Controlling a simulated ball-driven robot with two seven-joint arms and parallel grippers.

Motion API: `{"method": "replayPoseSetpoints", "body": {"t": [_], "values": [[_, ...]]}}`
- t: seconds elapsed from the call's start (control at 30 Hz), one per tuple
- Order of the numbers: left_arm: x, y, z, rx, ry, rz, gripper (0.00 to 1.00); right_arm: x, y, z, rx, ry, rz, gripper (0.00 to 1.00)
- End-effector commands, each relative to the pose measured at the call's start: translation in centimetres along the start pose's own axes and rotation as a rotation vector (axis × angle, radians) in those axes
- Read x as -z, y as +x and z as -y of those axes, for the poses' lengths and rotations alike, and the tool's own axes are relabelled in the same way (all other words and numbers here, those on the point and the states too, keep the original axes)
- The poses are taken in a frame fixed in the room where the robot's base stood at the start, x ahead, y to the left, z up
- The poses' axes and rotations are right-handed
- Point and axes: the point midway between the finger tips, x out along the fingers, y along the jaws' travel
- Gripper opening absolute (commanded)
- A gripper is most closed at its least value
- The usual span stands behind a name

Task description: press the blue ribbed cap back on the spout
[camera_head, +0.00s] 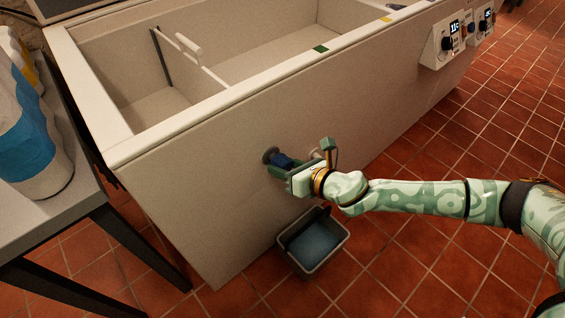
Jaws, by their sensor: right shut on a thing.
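The spout (269,154) is a dark round fitting low on the front wall of the cream tank (200,185). The blue ribbed cap (283,160) is right at the spout, in line with it. I cannot tell whether it is seated or only close to it. My right gripper (282,169) reaches in from the right and is shut on the cap. Its fingers hide part of the cap. My left gripper is not in view.
A grey bin (287,256) with a bluish inside stands on the red tile floor below the spout. A table (75,190) with blue and white containers (30,130) stands at the left. Control boxes (447,42) are fixed to the tank's front at the upper right.

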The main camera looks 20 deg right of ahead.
Motion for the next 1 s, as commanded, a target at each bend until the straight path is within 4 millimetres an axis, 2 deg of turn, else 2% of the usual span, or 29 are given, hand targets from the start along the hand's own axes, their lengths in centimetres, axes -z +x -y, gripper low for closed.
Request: {"method": "replayPoseSetpoints", "body": {"t": [0.4,0.77,0.8,1.0], "values": [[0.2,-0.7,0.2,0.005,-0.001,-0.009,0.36,0.7,-1.9,0.0,0.0,0.0,0.001,0.15],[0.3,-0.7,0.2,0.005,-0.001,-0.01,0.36,0.9,-2.2,0.0,0.0,0.001,0.0,0.15],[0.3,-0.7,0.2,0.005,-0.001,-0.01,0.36,0.9,-2.2,0.0,0.0,0.001,0.0,0.11],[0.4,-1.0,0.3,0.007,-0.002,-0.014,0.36,1.2,-3.1,0.0,0.001,0.001,0.0,0.11]]}}
